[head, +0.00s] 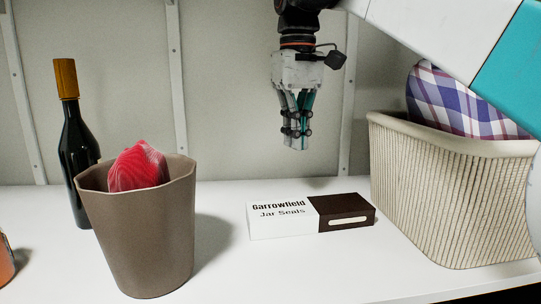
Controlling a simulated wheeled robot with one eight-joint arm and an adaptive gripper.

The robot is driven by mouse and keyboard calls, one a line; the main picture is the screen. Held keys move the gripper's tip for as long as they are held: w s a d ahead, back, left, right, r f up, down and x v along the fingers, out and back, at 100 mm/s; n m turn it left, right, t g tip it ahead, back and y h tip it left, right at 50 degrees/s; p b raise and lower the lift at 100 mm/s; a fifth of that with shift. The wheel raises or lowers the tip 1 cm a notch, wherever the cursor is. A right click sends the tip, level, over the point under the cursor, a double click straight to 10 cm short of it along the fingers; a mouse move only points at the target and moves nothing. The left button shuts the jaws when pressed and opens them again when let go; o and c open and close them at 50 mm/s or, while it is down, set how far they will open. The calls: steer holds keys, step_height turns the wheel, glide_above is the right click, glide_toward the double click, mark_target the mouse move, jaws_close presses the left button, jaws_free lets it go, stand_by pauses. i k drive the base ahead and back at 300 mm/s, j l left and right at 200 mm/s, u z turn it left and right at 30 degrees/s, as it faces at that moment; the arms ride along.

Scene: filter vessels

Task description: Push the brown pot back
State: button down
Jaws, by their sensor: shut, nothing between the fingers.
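The brown pot (146,235) stands upright at the front left of the white shelf, in the head view. It is tapered, wider at the top, and a red striped item (138,167) sits in it and shows above its rim. My gripper (294,146) points down in the upper middle, to the right of the pot and apart from it. Its fingers are shut with nothing between them. It hangs above the shelf, touching nothing.
A dark bottle (76,150) with an orange top stands behind the pot, to the left. A Jar Seals box (283,219) lies in the middle. A ribbed cream basket (440,195) with checked cloth (450,98) stands right. An orange item (5,262) is cut off at the left edge.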

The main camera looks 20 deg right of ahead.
mark_target(145, 238)
steer(key=k, duration=1)
